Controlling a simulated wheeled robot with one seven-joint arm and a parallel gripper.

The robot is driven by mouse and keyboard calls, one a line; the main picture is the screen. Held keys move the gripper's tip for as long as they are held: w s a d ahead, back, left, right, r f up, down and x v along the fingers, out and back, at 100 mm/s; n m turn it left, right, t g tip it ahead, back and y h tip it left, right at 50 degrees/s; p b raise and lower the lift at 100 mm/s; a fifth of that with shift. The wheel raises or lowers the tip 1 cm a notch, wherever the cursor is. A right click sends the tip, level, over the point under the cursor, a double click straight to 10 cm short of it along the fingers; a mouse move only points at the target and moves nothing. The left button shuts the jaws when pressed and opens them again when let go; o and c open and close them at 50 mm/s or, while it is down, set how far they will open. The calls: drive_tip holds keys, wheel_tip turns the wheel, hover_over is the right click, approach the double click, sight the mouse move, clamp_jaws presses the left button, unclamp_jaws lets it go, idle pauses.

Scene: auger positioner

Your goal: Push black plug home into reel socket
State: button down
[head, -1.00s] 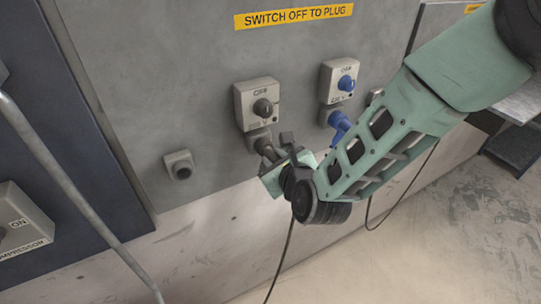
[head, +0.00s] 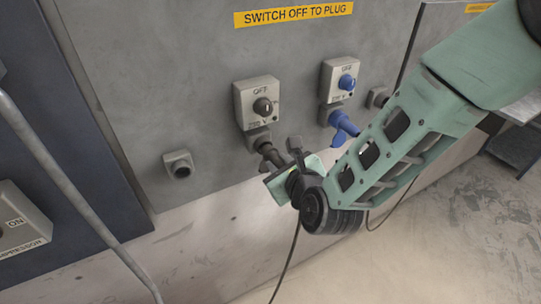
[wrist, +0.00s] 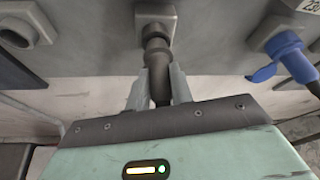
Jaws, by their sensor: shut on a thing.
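My gripper (head: 282,158) is shut on the black plug (head: 269,156), just below and in front of the reel socket (head: 258,140) on the grey panel. In the wrist view, the plug (wrist: 158,68) stands between the two fingers, its nose pointing at the grey socket (wrist: 155,20). The nose meets the socket mouth, with a length of plug body showing outside; how deep it sits I cannot tell. A cable (head: 288,255) hangs below my gripper.
A switch box (head: 258,101) marked OFF is above the socket. A blue plug (head: 342,124) sits in the socket to the right, near my arm. An empty grey socket (head: 180,165) is at left. A pale rail (head: 75,190) crosses the left side.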

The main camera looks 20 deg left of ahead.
drive_tip(key=shift+s+d, duration=0.45)
drive_tip(key=shift+s+d+b, duration=0.2)
drive_tip(key=shift+d+b, duration=0.1)
drive_tip(key=shift+s+d, duration=0.25)
idle(0.3)
